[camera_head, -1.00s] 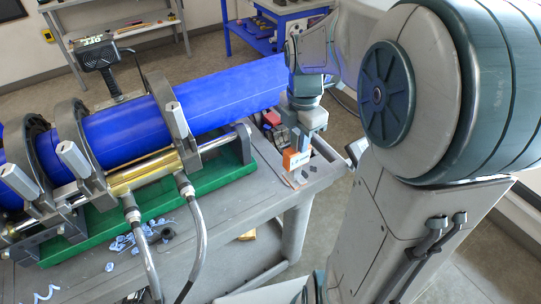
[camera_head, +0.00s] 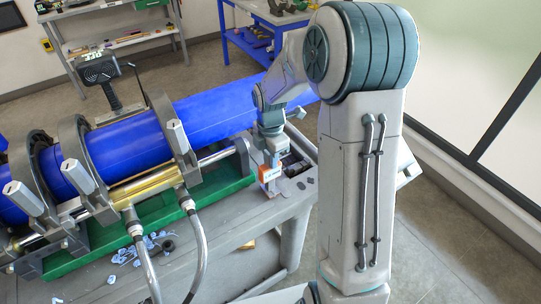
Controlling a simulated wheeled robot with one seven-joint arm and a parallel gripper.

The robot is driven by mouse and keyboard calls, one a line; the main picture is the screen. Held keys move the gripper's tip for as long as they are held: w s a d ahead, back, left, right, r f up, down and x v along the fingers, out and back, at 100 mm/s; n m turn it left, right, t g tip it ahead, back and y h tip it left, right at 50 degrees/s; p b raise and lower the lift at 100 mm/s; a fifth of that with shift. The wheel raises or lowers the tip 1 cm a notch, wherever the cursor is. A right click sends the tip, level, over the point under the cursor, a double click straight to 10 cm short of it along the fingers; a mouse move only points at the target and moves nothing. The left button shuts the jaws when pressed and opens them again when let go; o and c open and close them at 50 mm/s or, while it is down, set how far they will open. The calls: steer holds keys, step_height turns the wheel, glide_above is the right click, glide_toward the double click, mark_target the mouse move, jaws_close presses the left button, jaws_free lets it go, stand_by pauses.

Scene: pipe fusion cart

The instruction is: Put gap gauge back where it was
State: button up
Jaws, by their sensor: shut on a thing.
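My gripper (camera_head: 270,162) hangs over the right end of the grey cart top, just right of the steel rod's end bracket. It is shut on a small orange block with a white-and-blue label (camera_head: 268,175), which looks like the gap gauge. The block is low over the cart top. I cannot tell whether it touches the surface. The gripper hides part of the block, and the fingertips are too small to see clearly.
A blue pipe (camera_head: 215,112) lies in the clamps above a green base (camera_head: 150,225), close left of my gripper. Blue shavings (camera_head: 143,247) and hoses (camera_head: 197,240) are at the cart's front. A grey bin area with dark items (camera_head: 297,160) is just right of the gripper.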

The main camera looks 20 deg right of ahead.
steer(key=shift+f, duration=0.2)
steer(key=shift+f, duration=0.2)
steer(key=o, duration=0.9)
steer(key=shift+r, duration=0.15)
